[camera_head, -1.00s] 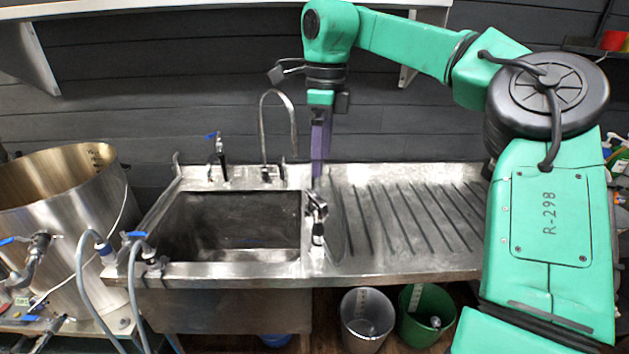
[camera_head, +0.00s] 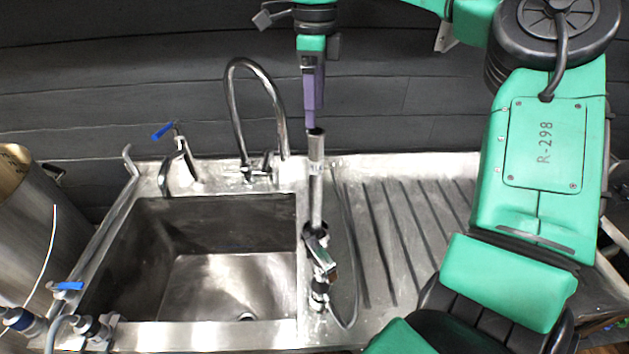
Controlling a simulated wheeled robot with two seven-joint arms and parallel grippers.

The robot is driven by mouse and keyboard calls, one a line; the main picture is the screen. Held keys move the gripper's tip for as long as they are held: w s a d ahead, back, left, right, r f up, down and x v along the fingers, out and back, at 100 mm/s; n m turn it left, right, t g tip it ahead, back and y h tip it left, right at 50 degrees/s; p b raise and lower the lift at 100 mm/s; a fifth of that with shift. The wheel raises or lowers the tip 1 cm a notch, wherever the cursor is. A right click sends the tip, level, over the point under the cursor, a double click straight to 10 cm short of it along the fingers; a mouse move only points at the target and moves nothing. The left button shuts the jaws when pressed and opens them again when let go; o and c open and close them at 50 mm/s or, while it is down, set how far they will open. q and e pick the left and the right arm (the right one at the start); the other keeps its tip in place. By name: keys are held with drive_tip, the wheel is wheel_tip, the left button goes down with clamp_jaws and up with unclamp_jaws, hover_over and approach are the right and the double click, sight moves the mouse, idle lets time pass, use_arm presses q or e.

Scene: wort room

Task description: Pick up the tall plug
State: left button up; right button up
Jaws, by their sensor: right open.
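A tall, thin silver tube with a dark top (camera_head: 316,185) stands upright on the strip between the sink basin and the ribbed drainer. It looks like the tall plug, but I cannot be sure. My right gripper (camera_head: 310,124) points down with its purple fingers just above the tube's top. In this view the fingertips and the tube's top almost meet, and I cannot tell whether they touch. The fingers are seen edge-on, and nothing shows held in them. My left gripper is out of view.
A chrome fitting (camera_head: 319,265) sits in front of the tube's lower end. The sink basin (camera_head: 225,285) is empty. A curved tap (camera_head: 235,105) and a blue-handled valve (camera_head: 182,165) stand behind it. A metal vessel (camera_head: 35,235) stands left.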

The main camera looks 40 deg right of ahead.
sight(316, 135)
drive_tip(key=f, duration=0.1)
drive_tip(key=s+a+f+p, duration=0.1)
drive_tip(key=f, duration=0.1)
drive_tip(key=s+f, duration=0.1)
drive_tip(key=f, duration=0.1)
drive_tip(key=shift+a+f+p, duration=0.15)
drive_tip(key=shift+a+p, duration=0.05)
drive_tip(key=shift+p, duration=0.1)
drive_tip(key=f+p, duration=0.1)
drive_tip(key=w+f, duration=0.1)
drive_tip(key=d+f+p, duration=0.1)
drive_tip(key=f, duration=0.1)
drive_tip(key=shift+w+d+f+p, duration=0.1)
drive_tip(key=shift+w+p, duration=0.1)
drive_tip(key=shift+p, duration=0.15)
wheel_tip(316, 135, down, 2)
drive_tip(key=shift+s+f+p, duration=0.1)
drive_tip(key=shift+f+p, duration=0.15)
drive_tip(key=shift+p, duration=0.05)
drive_tip(key=shift+s+f, duration=0.1)
drive_tip(key=shift+f, duration=0.05)
drive_tip(key=c, duration=0.3)
clamp_jaws()
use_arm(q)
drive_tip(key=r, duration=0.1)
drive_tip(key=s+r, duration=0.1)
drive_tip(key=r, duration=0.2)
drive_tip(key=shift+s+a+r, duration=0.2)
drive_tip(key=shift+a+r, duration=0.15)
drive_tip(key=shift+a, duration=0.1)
